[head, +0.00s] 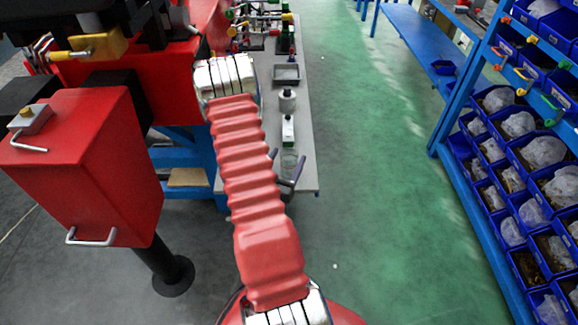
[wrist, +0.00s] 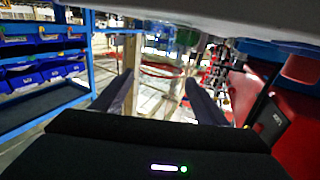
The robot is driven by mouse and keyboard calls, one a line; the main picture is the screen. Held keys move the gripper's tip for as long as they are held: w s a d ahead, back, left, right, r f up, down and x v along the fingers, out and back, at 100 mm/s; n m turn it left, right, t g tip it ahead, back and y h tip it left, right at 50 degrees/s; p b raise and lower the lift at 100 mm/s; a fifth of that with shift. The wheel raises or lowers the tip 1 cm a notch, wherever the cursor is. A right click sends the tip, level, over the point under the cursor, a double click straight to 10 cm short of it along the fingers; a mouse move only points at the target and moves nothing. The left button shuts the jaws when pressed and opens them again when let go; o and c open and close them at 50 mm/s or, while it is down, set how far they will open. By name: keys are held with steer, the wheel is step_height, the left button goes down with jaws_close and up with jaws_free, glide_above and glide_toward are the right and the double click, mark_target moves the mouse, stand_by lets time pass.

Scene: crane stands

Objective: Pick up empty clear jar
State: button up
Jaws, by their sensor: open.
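A faint clear jar (head: 289,160) stands near the front end of the grey bench (head: 308,150) in the head view. It looks empty, though it is small and partly behind my gripper. My gripper (head: 291,181) is at the bench's front end, just in front of the jar, with its two dark fingers apart. In the wrist view my gripper (wrist: 162,88) is open, with nothing held between its fingers.
Behind the jar on the bench are a white and green box (head: 288,130), a grey lidded container (head: 287,101) and a dark tray (head: 286,73). A blue rack with bins (head: 515,125) stands at the right. Green floor (head: 385,190) lies clear between.

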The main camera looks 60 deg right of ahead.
mark_target(292, 151)
steer(key=shift+d, duration=0.1)
steer(key=shift+w+d, duration=0.15)
steer(key=shift+d, duration=2.45)
steer(key=c, duration=1.2)
steer(key=shift+o, duration=0.2)
steer(key=shift+r, duration=0.1)
step_height(292, 151, up, 10)
